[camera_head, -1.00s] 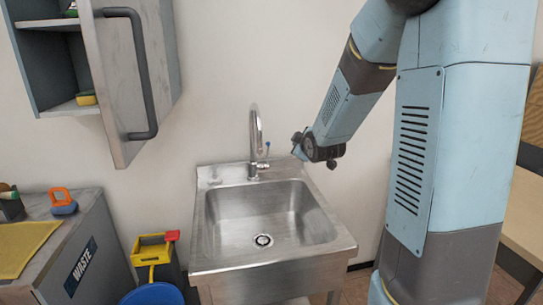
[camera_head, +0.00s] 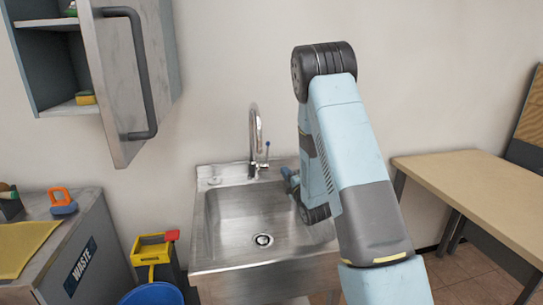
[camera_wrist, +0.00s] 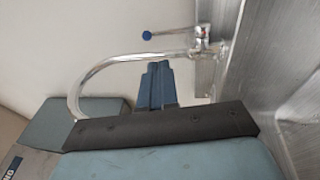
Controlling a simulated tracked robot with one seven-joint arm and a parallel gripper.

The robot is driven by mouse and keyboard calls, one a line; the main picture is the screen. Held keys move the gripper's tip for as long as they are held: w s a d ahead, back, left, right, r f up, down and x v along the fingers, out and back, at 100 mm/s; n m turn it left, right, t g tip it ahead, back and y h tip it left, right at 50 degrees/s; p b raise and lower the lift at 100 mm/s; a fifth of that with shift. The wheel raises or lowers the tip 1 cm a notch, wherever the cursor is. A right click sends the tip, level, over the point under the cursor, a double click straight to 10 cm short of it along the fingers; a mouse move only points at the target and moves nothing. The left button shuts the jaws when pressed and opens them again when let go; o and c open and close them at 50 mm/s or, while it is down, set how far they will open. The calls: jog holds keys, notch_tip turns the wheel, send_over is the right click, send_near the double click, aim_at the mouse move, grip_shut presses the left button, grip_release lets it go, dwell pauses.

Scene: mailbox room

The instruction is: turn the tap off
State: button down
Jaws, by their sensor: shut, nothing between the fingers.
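The chrome tap (camera_head: 255,140) stands at the back rim of the steel sink (camera_head: 209,240), its spout arched. Its thin lever with a blue tip (camera_head: 267,145) sticks up on the right of the tap body. In the wrist view the blue lever tip (camera_wrist: 147,35) and the spout (camera_wrist: 98,70) show past my fingers. My gripper (camera_head: 287,173) is shut and empty, low over the sink's right side, to the right of the tap. In the wrist view my gripper (camera_wrist: 157,66) ends just short of the spout in the picture; I cannot tell whether they touch. I make out no water stream.
A wall cupboard with an open door (camera_head: 118,80) hangs at upper left. A waste cabinet (camera_head: 85,265), a yellow caddy (camera_head: 150,250) and a blue bucket (camera_head: 152,294) stand left of the sink. A wooden table (camera_head: 470,190) stands at right. The basin is empty.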

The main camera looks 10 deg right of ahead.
jog(key=x, duration=1.4)
jog(key=shift+a, duration=0.1)
